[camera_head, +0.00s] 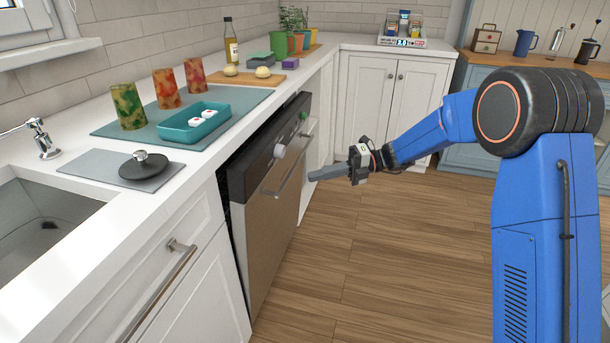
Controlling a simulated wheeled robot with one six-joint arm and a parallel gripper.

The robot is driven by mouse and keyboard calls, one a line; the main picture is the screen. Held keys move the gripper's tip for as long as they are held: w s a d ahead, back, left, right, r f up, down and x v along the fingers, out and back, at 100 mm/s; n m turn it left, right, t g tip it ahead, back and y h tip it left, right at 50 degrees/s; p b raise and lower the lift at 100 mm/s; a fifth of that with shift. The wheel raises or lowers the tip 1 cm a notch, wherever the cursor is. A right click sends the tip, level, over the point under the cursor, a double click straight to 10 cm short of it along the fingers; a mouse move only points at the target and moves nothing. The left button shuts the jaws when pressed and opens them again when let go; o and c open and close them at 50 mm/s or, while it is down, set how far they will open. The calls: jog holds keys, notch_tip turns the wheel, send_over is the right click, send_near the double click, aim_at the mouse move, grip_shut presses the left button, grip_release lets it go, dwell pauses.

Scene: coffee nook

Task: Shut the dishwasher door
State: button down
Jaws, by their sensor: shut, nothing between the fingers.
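The dishwasher door (262,225) is a steel panel with a black control strip (262,155) along its top and a bar handle (290,168). It stands slightly ajar, its top tilted out from the counter, with a dark gap along its left side. My gripper (314,176) is shut and empty. It is in front of the door, just right of the handle in the picture, with its fingers pointing left towards the door. I cannot tell whether the fingertips touch it.
The white counter (75,222) above carries a teal tray (195,122), patterned tumblers (165,88), a bottle (231,42) and a black lid (143,167). A sink (45,225) is at the left. The wooden floor (400,255) in front is clear. White cabinets (385,100) stand at the back.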

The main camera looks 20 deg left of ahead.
jog(key=w+d+f+m+t+y, duration=0.4)
jog(key=d+f+m+t+y, duration=0.1)
jog(key=d+m+t, duration=0.35)
jog(key=a+r, duration=0.1)
jog(key=a, duration=1.3)
jog(key=shift+w+r, duration=0.15)
jog(key=shift+r, duration=0.05)
